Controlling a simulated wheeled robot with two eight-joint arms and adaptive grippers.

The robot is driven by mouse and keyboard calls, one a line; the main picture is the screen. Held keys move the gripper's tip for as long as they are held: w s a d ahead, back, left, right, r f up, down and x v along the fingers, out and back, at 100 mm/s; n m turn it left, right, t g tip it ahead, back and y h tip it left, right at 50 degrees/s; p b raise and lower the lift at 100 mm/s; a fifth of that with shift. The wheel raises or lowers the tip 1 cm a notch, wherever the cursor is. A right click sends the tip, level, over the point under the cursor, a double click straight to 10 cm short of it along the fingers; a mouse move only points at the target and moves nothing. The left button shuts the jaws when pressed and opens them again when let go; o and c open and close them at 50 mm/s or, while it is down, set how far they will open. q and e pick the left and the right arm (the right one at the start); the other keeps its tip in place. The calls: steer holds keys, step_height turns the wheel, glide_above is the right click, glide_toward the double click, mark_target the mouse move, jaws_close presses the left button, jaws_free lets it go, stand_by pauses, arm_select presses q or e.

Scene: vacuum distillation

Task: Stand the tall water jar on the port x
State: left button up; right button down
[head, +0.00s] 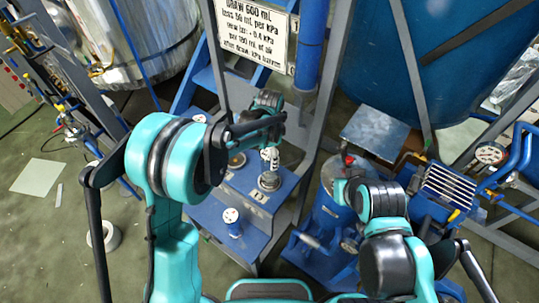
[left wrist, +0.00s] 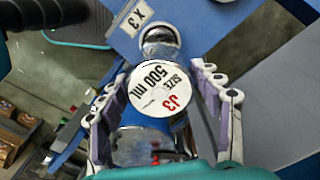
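A jar with a round white top (left wrist: 160,88) marked J3, 500 mL, sits between the fingers of my left gripper (left wrist: 157,78) in the left wrist view. The fingers stand on either side with small visible gaps, so it looks open around the jar. In the head view this gripper (head: 267,108) is over the blue bench, and a white lettered disc (head: 270,156) shows below it. A chrome port (left wrist: 160,38) is beside the blue plate marked X3 (left wrist: 136,20). The jar's base is hidden. My right gripper (head: 343,190) is partly hidden by its arm.
A short blue jar with a white top (head: 232,215) stands on the front of the blue bench (head: 215,222). A blue drum (head: 328,225) with a red knob (head: 348,160) stands to the right. Grey frame posts and a sign (head: 252,30) rise behind.

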arm_select(q)
steer(key=shift+r, duration=0.1)
steer(key=shift+r+p, duration=0.2)
steer(key=shift+p, duration=0.1)
step_height(320, 180, up, 12)
steer(key=f+p, duration=0.1)
steer(key=s+a+r+n+t, duration=0.3)
steer(key=s+a+r+n, duration=0.4)
steer(key=s+a, duration=0.3)
steer(key=s+a+f+n+t, duration=0.2)
steer(key=s+a+n+t, duration=0.2)
steer(key=s+a+n, duration=0.3)
steer(key=shift+s+a, duration=0.4)
steer(key=shift+s, duration=0.6)
steer(key=shift+f, duration=0.15)
